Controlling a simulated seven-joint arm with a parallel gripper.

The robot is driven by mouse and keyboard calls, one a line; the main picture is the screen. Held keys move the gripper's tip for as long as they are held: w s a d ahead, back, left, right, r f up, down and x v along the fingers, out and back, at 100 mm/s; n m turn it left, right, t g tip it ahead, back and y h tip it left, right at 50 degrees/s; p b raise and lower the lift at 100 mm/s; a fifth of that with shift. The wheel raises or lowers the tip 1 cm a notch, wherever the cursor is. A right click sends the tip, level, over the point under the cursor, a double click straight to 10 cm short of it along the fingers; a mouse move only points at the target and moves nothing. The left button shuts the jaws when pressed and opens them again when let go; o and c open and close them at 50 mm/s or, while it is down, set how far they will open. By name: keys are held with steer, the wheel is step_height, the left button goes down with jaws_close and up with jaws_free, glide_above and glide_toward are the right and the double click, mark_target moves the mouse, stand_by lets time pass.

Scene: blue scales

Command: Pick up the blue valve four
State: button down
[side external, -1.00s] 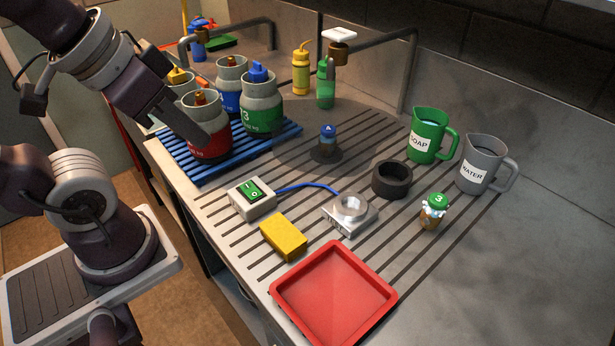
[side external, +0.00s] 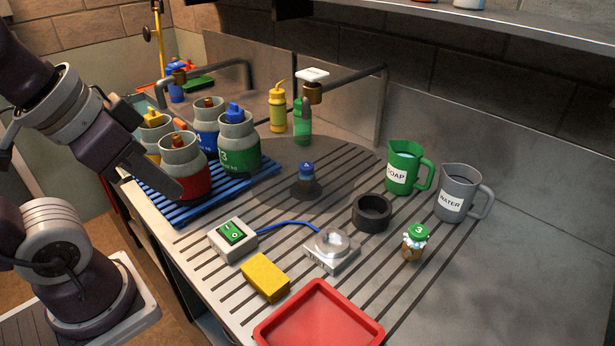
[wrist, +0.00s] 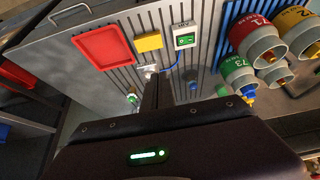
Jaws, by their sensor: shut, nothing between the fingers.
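A small dark jar with a blue cap (side external: 306,170) stands on the round dark patch of the grooved counter. The mark on its cap looks like a 4 but is small. It also shows in the wrist view (wrist: 193,86), to the right of my fingers. My gripper (side external: 178,194) is shut and empty, in front of the red-banded cylinder (side external: 190,176) and left of the blue-capped jar. In the wrist view, my fingers (wrist: 157,92) reach over the counter. A green cylinder (side external: 240,148) carries a blue valve on top (side external: 234,112).
Several cylinders crowd the blue slatted rack (side external: 230,192). A switch box (side external: 232,240), yellow block (side external: 265,278), metal device (side external: 332,250), black ring (side external: 371,213) and red tray (side external: 262,335) lie in front. Green and grey jugs (side external: 403,167) (side external: 455,195) and a green-capped jar (side external: 414,243) stand right.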

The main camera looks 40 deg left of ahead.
stand_by(0.4)
steer(key=c, duration=0.9)
jaws_free()
steer(key=n+t+y, duration=0.1)
steer(key=t+y, duration=0.1)
steer(key=t, duration=0.3)
glide_above(302, 172)
steer(key=s+d, duration=0.2)
steer(key=s, duration=0.1)
step_height(302, 172, down, 14)
steer(key=f+t, duration=0.1)
steer(key=f, duration=0.1)
steer(key=w+a+f+t, duration=0.1)
steer(key=f, duration=0.5)
steer(key=shift+w+a+f+t, duration=0.1)
steer(key=shift+w+a+t, duration=0.1)
steer(key=shift+a+t, duration=0.2)
steer(key=x, duration=0.7)
steer(key=shift+d, duration=0.1)
